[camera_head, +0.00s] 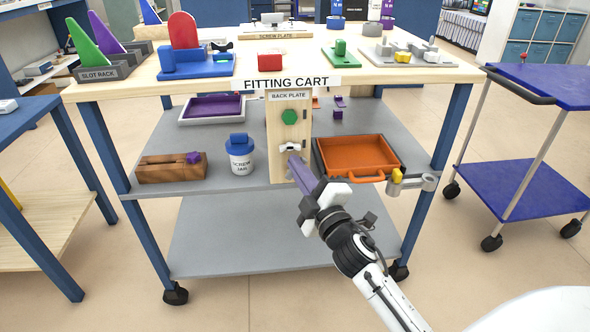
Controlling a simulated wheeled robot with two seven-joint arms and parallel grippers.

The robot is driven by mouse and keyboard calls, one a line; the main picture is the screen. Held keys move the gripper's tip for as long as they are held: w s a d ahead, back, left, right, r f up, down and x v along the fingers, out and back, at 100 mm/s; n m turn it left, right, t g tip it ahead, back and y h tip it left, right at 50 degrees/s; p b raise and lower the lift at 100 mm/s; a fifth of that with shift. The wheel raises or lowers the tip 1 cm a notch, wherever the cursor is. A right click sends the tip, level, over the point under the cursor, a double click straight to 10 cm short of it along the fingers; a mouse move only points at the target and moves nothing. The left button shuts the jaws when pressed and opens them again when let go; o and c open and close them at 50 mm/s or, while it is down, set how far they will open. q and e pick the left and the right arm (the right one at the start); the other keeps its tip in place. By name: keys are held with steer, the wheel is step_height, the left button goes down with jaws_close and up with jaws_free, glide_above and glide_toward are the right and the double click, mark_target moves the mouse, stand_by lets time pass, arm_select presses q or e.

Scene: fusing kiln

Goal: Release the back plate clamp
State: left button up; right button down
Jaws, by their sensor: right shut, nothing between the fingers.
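The back plate (275,128) is an upright pale wooden panel under the front edge of the fitting cart's top. It bears a "BACK PLATE" label and a green hexagonal piece (290,117). Lower on the panel is a small white and dark fitting (289,147), which looks like the clamp; its state is too small to tell. My right gripper (294,160) reaches up from the lower right, shut and empty. Its tips appear just below the fitting; I cannot tell whether they touch it. The gripper hides the panel's lower right part. My left gripper is not in view.
An orange tray (322,168) lies right of the panel, with a grey bracket and yellow piece (397,176) at the shelf edge. A screw jar (240,163) and wooden block (160,174) stand left. The cart top (240,80) overhangs the panel. The lower shelf (230,240) is clear.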

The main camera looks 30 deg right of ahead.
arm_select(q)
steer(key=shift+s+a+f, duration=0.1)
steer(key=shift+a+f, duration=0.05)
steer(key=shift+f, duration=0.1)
arm_select(e)
steer(key=shift+s+d+f+m, duration=0.4)
steer(key=shift+d+f+m, duration=0.2)
steer(key=shift+d, duration=0.25)
arm_select(q)
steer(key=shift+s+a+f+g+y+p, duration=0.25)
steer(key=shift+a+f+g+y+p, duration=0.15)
steer(key=shift+p, duration=0.25)
arm_select(e)
steer(key=v, duration=0.7)
steer(key=shift+s, duration=0.3)
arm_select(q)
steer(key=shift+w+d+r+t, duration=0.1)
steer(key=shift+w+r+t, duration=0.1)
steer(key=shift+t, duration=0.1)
arm_select(e)
steer(key=shift+a+f, duration=0.1)
